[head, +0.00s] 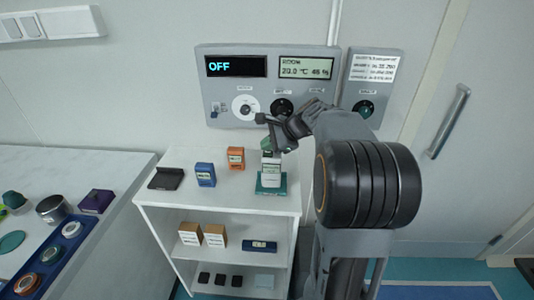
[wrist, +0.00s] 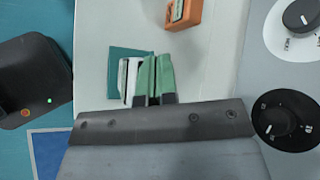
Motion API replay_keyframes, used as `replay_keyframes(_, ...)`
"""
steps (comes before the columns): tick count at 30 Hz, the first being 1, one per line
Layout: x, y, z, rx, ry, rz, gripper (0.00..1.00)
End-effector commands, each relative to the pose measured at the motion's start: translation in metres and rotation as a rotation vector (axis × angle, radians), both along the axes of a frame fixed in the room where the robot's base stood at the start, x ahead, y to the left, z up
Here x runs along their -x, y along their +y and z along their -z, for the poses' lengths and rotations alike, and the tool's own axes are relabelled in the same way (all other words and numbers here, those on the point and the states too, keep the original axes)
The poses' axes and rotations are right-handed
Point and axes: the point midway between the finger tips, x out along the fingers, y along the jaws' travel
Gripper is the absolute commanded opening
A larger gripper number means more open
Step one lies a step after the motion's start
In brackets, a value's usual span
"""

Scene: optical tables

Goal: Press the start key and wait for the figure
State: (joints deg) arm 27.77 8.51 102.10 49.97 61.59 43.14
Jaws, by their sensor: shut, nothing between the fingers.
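A small white device or box with green markings (head: 270,174) stands on a teal base (head: 271,191) on the shelf top. In the wrist view its white part (wrist: 130,78) shows beside the fingers, above the teal base (wrist: 121,60). My gripper (head: 268,146) is shut, with green fingertips (wrist: 156,62) together and nothing between them. It is over or right at the white item; I cannot tell whether they touch. No start key can be made out. The wall panel's dark display (head: 235,66) reads OFF, and the lighter display (head: 306,68) reads room 20.0 °C and 46 %.
A blue box (head: 205,175), an orange box (head: 236,158) and a black device (head: 166,179) stand left on the shelf top. The panel has a white dial (head: 245,107) and a black dial (head: 282,107). A side table with a blue tray (head: 75,248) is at left.

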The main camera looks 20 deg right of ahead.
Motion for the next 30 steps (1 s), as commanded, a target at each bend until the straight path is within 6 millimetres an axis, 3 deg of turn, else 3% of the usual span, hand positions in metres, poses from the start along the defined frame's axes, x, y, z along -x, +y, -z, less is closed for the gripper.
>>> replay_keyframes(30,-0.0001,0.0,0.0074,0.0,0.0,0.0,0.0)
